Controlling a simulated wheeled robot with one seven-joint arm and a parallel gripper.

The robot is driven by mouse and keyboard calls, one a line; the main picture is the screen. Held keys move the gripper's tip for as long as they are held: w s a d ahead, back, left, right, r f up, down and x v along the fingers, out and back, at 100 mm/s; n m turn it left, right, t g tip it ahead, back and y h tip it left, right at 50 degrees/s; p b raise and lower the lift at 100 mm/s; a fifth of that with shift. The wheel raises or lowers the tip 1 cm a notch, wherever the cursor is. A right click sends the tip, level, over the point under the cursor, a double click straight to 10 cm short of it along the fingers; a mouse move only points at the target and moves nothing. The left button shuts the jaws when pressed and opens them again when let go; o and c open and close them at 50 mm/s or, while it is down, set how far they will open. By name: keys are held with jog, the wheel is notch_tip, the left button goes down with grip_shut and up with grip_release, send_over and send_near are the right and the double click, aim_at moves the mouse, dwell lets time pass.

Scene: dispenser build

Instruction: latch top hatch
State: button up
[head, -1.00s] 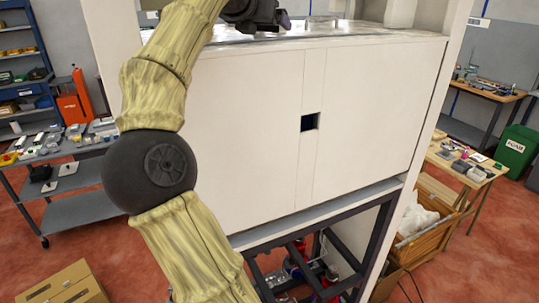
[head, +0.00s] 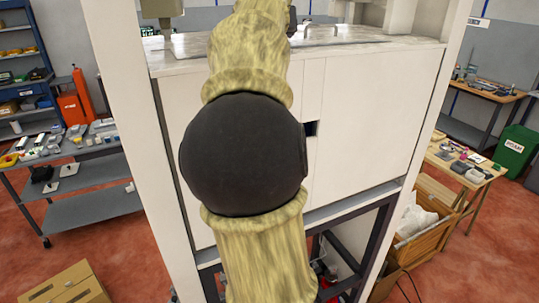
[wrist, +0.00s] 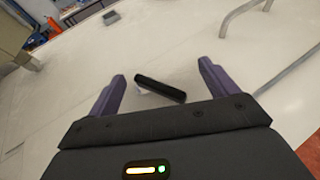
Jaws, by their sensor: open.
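The top hatch (wrist: 215,130) appears in the wrist view as part of a pale flat top with thin seams. A curved metal handle (wrist: 240,14) stands at its upper right. A short black bar (wrist: 160,89), apparently the latch, lies tilted on the top, with a small pale piece under its left end. My gripper (wrist: 162,70) is open, with one purple finger on each side of the black bar. Nothing is held, and I cannot tell whether a finger touches the bar. In the head view my arm hides most of the gripper and the latch.
White posts stand at both sides. A cardboard box (head: 68,287) is on the floor at left.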

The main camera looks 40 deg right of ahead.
jog(key=shift+d+n+t+y+p, duration=0.2)
jog(key=shift+n+t+y+p, duration=0.1)
jog(key=shift+n+y+p, duration=0.25)
jog(key=shift+d+n+t+y+p, duration=0.2)
jog(key=shift+n+t+y+p, duration=0.2)
jog(key=shift+y, duration=0.25)
jog(key=shift+w+d+n+t+y, duration=0.15)
jog(key=shift+n+t+y, duration=0.15)
jog(key=shift+n+y, duration=0.5)
